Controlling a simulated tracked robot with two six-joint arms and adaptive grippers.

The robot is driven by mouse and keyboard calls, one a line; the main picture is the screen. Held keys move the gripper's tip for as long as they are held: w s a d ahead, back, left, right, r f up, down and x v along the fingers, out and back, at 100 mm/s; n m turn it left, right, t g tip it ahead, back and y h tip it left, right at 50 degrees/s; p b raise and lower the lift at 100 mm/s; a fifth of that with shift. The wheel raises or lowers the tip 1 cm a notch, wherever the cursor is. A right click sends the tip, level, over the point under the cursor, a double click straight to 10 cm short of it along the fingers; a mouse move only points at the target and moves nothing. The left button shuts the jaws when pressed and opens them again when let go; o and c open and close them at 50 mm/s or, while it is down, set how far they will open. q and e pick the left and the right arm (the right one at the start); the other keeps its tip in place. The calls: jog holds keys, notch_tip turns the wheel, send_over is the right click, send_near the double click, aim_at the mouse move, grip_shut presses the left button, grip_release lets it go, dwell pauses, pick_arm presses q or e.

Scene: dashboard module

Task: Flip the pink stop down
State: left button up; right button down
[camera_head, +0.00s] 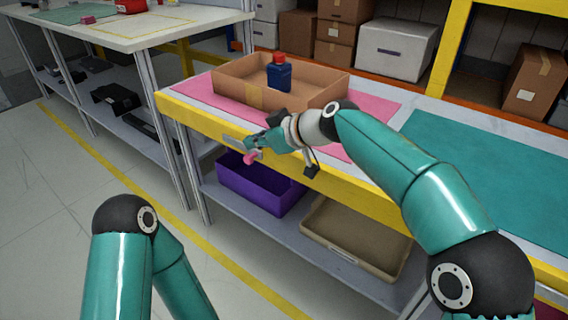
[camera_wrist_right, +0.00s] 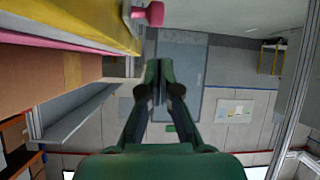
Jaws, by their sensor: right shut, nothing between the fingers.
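The pink stop (camera_head: 251,158) is a small pink knob at the yellow front edge of the workbench, beside a small grey metal plate (camera_head: 233,143). It also shows at the top of the right wrist view (camera_wrist_right: 150,14), sticking out sideways from the edge. My right gripper (camera_head: 252,143) is at the bench edge, very close to the stop; in the right wrist view its fingers (camera_wrist_right: 160,68) are together and empty, apart from the stop in the picture. Whether they touch it I cannot tell. Only links of my left arm show; its gripper is out of view.
An open cardboard box (camera_head: 228,87) holding a blue bottle with a red cap (camera_head: 279,75) stands on a pink mat (camera_head: 375,108). A purple bin (camera_head: 258,188) and a beige tray (camera_head: 355,240) sit on the lower shelf. Floor left of the bench is clear.

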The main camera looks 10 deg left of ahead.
jog(key=shift+s+d+f+b, duration=0.35)
jog(key=shift+s+d+f, duration=0.35)
jog(key=shift+d, duration=0.65)
jog(key=shift+s+d+f+b, duration=0.4)
jog(key=shift+d+f, duration=0.5)
jog(key=shift+d, duration=0.5)
jog(key=shift+s+d+f+b, duration=0.35)
jog(key=shift+s+d+f, duration=0.35)
jog(key=shift+d, duration=0.65)
jog(key=shift+w+f, duration=0.1)
jog(key=shift+w, duration=0.05)
jog(key=shift+a, duration=0.1)
